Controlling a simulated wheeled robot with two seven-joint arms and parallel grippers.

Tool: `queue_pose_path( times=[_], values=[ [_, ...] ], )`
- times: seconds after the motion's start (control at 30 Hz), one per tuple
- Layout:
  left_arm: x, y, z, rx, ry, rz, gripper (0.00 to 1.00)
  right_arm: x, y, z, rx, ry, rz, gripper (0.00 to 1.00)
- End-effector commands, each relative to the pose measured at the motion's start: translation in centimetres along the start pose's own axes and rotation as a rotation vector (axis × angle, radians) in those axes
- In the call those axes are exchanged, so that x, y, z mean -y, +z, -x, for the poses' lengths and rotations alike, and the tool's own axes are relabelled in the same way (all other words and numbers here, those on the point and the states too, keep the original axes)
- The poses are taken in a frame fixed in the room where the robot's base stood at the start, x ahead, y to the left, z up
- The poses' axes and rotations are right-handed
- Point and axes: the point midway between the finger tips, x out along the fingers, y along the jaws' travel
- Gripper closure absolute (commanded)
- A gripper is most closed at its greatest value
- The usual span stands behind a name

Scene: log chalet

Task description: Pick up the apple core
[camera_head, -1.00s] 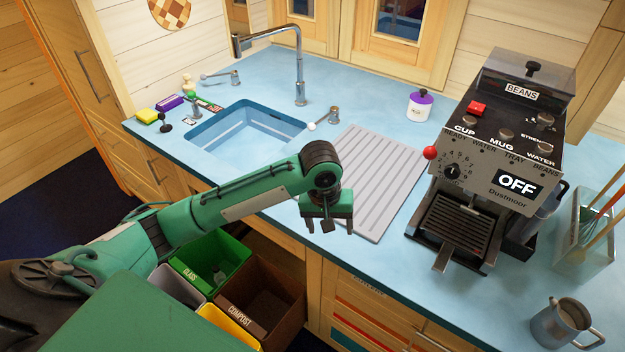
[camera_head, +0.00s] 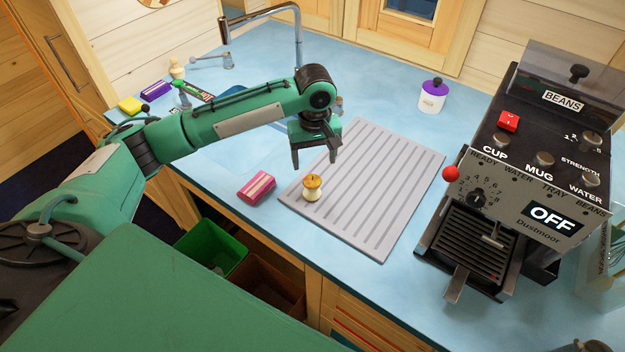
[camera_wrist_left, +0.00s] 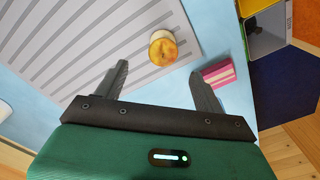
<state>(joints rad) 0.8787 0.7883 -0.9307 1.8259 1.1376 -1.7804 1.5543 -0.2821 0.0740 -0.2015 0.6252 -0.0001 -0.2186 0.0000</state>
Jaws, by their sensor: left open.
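The apple core (camera_head: 312,187), pale in the middle with an orange-yellow top, stands on the left part of the grey ridged drainboard (camera_head: 395,165). It also shows in the left wrist view (camera_wrist_left: 163,48), ahead of the jaws and between their lines. My left gripper (camera_head: 316,160) is open and empty, pointing down above the drainboard, a little behind the core in the head view. In the left wrist view its two fingers (camera_wrist_left: 155,85) are spread wide, with nothing between them. My right gripper is not in view.
A pink and white sponge (camera_head: 257,187) lies on the blue counter just left of the core; it also shows near one finger in the wrist view (camera_wrist_left: 217,73). The coffee machine (camera_head: 530,160) stands to the right. Open bins (camera_head: 212,247) are below the counter's front edge.

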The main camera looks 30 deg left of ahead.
Motion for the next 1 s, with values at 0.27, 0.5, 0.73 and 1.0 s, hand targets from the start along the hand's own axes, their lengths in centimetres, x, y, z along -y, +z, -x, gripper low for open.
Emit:
queue_pose_path(
  times=[0.27,0.5,0.73,1.0],
  values=[
    [0.1,0.0,-5.0,0.001,-0.002,-0.001,0.30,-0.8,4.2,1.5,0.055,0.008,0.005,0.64],
    [0.2,0.0,-6.7,0.002,-0.002,-0.001,0.30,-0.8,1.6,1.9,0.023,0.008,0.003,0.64],
    [0.5,0.0,-10.1,0.002,-0.002,-0.002,0.30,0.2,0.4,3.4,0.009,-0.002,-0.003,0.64],
    [0.5,-0.1,-11.4,-0.001,0.001,-0.003,0.30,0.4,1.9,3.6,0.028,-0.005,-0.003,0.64]
  ],
)
